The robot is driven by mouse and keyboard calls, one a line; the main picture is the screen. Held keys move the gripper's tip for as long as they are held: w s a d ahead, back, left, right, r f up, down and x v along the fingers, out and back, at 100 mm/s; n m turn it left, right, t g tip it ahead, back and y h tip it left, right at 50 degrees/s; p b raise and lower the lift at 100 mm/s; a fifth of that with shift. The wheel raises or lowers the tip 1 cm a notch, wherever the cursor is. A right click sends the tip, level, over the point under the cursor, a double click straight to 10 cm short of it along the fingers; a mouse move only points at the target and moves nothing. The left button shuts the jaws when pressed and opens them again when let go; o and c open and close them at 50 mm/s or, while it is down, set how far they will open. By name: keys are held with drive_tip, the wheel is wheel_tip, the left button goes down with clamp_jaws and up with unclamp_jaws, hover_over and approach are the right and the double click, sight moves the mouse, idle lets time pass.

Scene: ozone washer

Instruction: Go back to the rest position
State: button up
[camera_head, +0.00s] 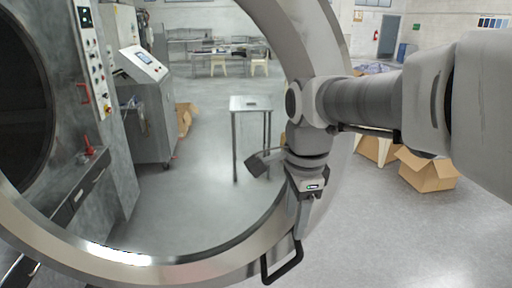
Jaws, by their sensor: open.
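My arm reaches in from the right, in front of the washer's large round metal door ring (180,272). My gripper (300,222) points down at the ring's lower right. Its fingers are seen nearly edge-on, and the gap between them is hard to make out. It is open, and no held object shows. A black door handle (283,268) sits just below the fingertips on the ring's lower edge. I cannot tell whether the fingers touch it. The door stands swung out from the washer (110,120), whose dark round opening (22,105) is at the left.
A small metal table (250,104) stands beyond the ring. A grey machine with a control screen (145,62) is at the back left. An open cardboard box (428,172) lies on the floor behind my arm at the right. Floor at the lower right is clear.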

drive_tip(key=s+d+n+t, duration=0.4)
drive_tip(key=s+n, duration=0.7)
drive_tip(key=n, duration=0.5)
drive_tip(key=shift+s+d+f, duration=0.3)
drive_tip(key=shift+d+f, duration=0.1)
drive_tip(key=shift+d, duration=0.1)
drive_tip(key=shift+a, duration=0.15)
